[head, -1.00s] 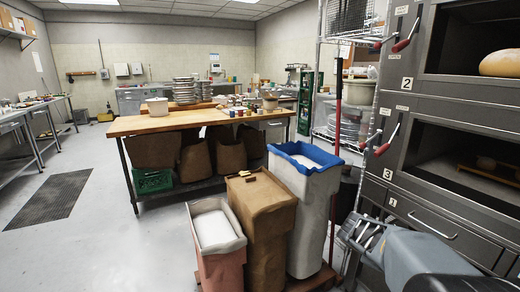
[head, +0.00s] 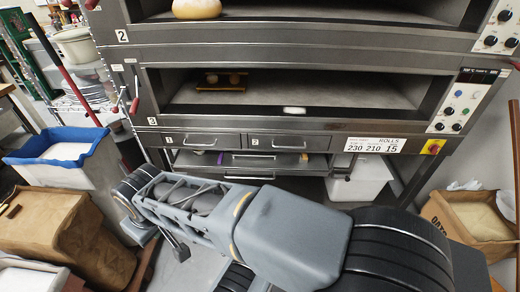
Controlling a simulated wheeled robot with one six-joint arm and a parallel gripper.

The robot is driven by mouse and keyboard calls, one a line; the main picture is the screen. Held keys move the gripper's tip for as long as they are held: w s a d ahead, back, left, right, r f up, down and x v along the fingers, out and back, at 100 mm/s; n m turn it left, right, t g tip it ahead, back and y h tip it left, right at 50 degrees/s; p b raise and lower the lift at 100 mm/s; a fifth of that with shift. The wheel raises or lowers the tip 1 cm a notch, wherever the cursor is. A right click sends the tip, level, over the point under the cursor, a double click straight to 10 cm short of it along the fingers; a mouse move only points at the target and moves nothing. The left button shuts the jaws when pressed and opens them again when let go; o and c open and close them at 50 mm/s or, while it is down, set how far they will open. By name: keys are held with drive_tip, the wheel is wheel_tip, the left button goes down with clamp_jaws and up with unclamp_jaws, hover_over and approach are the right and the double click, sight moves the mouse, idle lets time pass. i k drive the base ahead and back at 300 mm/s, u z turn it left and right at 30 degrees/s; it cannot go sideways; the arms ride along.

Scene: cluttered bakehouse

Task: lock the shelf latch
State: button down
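No part that I can clearly pick out as the shelf latch shows in the head view. The wire shelf rack (head: 75,103) stands at the far left, partly cut off and partly hidden by a red pole. Red-tipped levers (head: 134,106) sit at the left edge of the deck oven (head: 240,122); I cannot tell whether any is a latch. My grey arm lies across the lower middle, in front of the oven's lower drawers. My gripper cannot be made out; its fingers do not show.
A blue-rimmed bin (head: 95,160) and a brown sack bin (head: 50,225) crowd the left. Two narrow drawers (head: 290,143) and a pulled-out tray-like shelf (head: 250,162) sit under the oven. Little bare floor shows.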

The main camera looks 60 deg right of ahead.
sight(347, 180)
drive_tip(key=z, duration=3.15)
drive_tip(key=i, duration=1)
drive_tip(key=u, duration=0.2)
